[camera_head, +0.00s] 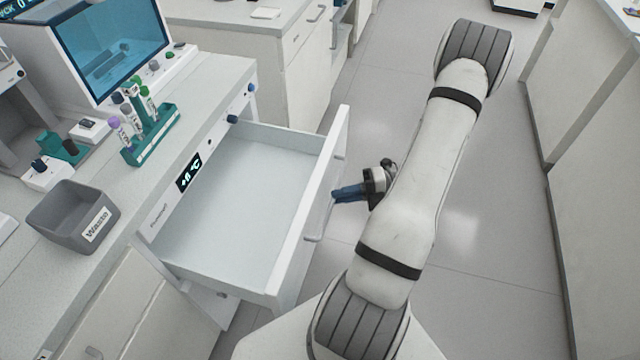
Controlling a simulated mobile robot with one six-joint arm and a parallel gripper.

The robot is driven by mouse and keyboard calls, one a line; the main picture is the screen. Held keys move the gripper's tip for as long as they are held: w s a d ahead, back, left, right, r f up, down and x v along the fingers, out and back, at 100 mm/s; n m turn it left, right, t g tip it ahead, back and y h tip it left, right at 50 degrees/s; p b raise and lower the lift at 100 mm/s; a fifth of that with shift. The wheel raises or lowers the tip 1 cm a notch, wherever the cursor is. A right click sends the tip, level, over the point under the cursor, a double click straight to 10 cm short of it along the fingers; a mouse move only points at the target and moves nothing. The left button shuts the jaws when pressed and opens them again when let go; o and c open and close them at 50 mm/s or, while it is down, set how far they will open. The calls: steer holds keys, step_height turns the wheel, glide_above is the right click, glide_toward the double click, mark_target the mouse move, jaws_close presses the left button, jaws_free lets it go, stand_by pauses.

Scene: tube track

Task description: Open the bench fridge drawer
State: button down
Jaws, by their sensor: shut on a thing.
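The bench fridge drawer (235,185) is pulled well out from under the bench at the left, and its pale inside looks empty. A display on the fridge front (188,172) shows a temperature reading. The drawer's bar handle (318,225) runs along the outer face of its front panel. My gripper (338,194) comes from the right and is shut on the handle about midway along it. The exact contact of the fingertips is partly hidden by the front panel's edge.
On the bench stand a teal rack with several capped tubes (148,135), a grey bin labelled Waste (75,213) and a device with a blue window (115,50). Open floor (490,235) lies right of my arm, with cabinets (610,150) at the far right.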

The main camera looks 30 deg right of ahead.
steer(key=shift+s+d, duration=0.8)
steer(key=shift+d, duration=0.05)
steer(key=c, duration=1.5)
jaws_free()
steer(key=shift+a, duration=0.1)
steer(key=v, duration=0.7)
steer(key=shift+d, duration=0.35)
steer(key=shift+s+r, duration=0.15)
